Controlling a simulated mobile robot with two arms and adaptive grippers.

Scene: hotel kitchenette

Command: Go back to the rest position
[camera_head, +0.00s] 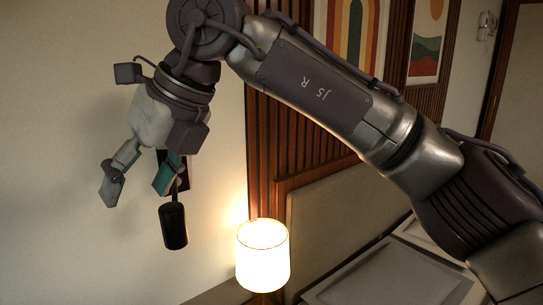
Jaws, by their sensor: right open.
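My right gripper (137,187) hangs at the upper left, in front of a pale wall, at the end of my raised right arm. Its two fingers point down and stand apart, with nothing between them. The arm comes in from the lower right and crosses the view, bending down at the wrist. My left arm and gripper are not in view.
A black cylinder (173,226) hangs just below and behind the right finger, seemingly a wall fixture. A lit lamp (262,262) stands at the bottom centre. A padded panel (335,222) is below the arm; framed pictures (428,38) hang on the slatted wall.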

